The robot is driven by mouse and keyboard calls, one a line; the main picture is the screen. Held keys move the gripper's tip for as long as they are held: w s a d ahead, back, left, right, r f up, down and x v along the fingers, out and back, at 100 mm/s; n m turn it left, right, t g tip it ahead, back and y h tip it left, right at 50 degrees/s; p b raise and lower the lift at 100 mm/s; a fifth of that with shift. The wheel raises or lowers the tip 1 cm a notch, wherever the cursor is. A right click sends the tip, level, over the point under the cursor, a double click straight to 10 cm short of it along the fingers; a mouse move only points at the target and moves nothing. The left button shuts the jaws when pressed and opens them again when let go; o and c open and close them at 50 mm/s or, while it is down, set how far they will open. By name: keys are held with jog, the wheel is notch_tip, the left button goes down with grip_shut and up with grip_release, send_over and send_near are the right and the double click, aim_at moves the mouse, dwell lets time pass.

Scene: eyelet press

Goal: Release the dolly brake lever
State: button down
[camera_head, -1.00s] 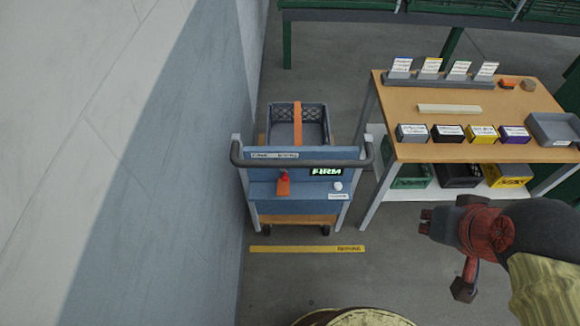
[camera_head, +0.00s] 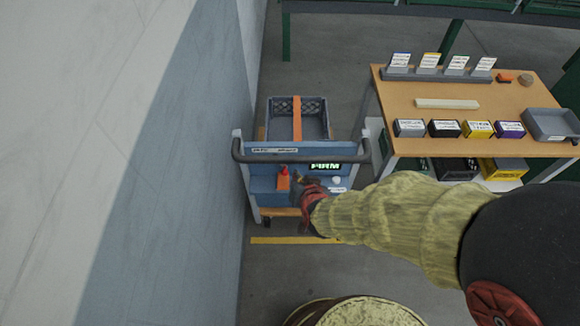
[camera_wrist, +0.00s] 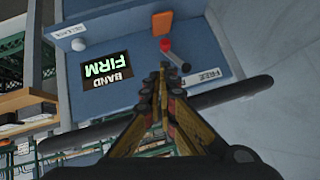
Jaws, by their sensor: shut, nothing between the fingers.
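The dolly (camera_head: 262,185) has a blue panel under a dark handlebar. On the panel is a small lever with a red end (camera_wrist: 165,45) and a grey shaft (camera_wrist: 177,61); in the head view its red part (camera_head: 284,172) stands above an orange plate (camera_head: 284,184). My gripper (camera_wrist: 163,69) is shut and empty, with its fingertips close beside the grey shaft in the wrist view. Whether they touch it, I cannot tell. In the head view my gripper (camera_head: 299,181) is just right of the red part, and my arm hides the panel's lower right.
A display reading BAND FIRM (camera_wrist: 106,72) and a white knob (camera_wrist: 78,44) are on the panel. The handlebar (camera_head: 300,157) crosses above it. A grey wall (camera_head: 200,170) rises at left. A table (camera_head: 400,95) with several small boxes stands at right.

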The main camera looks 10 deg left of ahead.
aim_at(283, 173)
jog(key=shift+w+a+f+t, duration=0.15)
jog(key=shift+a+f+t, duration=0.1)
jog(key=shift+a+t, duration=0.1)
jog(key=b+x, duration=0.3)
jog(key=x, duration=0.7)
jog(key=shift+a+f+b, duration=0.25)
jog(key=shift+f+b, duration=0.4)
jog(key=shift+f, duration=0.05)
dwell(0.9)
jog(key=shift+a+f, duration=0.15)
jog(key=shift+f, duration=0.15)
jog(key=shift+s+a+f+b, duration=0.3)
jog(key=shift+a+f+b, duration=0.1)
jog(key=shift+a+f, duration=0.25)
dwell(1.4)
